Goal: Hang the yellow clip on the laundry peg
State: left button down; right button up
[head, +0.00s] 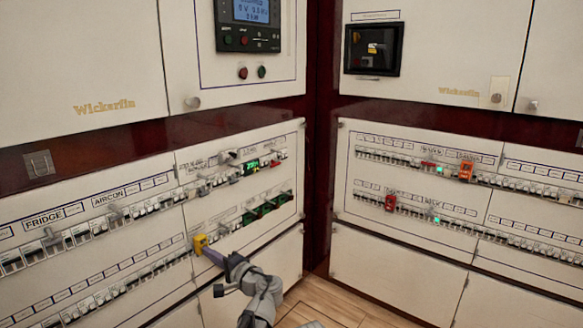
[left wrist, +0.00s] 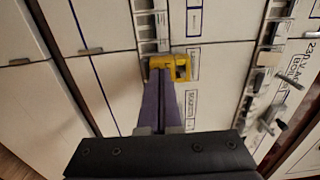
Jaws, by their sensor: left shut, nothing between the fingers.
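The yellow clip (head: 201,243) is on the lower breaker row of the left panel, around its middle. It also shows in the left wrist view (left wrist: 182,66), just past my fingertips, beside a printed label. My left gripper (head: 209,252) has its purple fingers together, with the tips right at the clip. In the left wrist view the shut fingers (left wrist: 160,74) overlap the clip's left part; I cannot tell whether they touch it. The clip's fastening is hidden. I cannot read a laundry label or pick out that peg. My right gripper is not in view.
Green clips (head: 265,208) sit farther right on the same row. A red clip (head: 390,203) and an orange clip (head: 466,171) are on the right panel. Small levers such as one by AIRCON (head: 115,209) stick out from the rows. Wooden floor (head: 325,303) lies below.

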pick_arm(q)
jog(key=shift+w+a, duration=0.2)
jog(key=shift+a, duration=0.05)
jog(key=v, duration=0.6)
dwell(0.6)
